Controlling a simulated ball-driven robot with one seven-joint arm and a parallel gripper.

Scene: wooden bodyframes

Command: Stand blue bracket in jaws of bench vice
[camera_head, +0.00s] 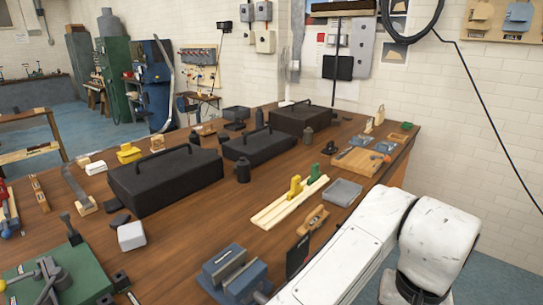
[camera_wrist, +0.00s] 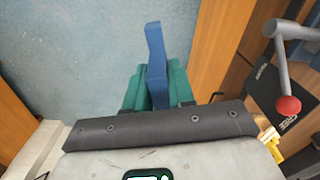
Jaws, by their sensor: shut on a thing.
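The blue bracket (camera_wrist: 154,42) is upright in the wrist view, with its upper part sticking out beyond the fingers. My gripper (camera_wrist: 157,82) has teal fingers shut on it, one on each side. The bracket's lower end is hidden behind the dark bar of my gripper. In the head view, a blue-grey block with two parallel jaws, which looks like the bench vice (camera_head: 224,266), sits at the bench's near edge. The slot between its jaws looks empty. My white arm runs past the vice out of the bottom of the head view, so gripper and bracket do not show there.
Black cases (camera_head: 165,180) stand along the bench (camera_head: 190,245). A cream rail (camera_head: 290,202) and a grey tray (camera_head: 343,192) lie near the vice. A green-based tool (camera_head: 48,275) is at lower left. The wrist view shows blue floor (camera_wrist: 70,50) and a red-knobbed lever (camera_wrist: 288,104).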

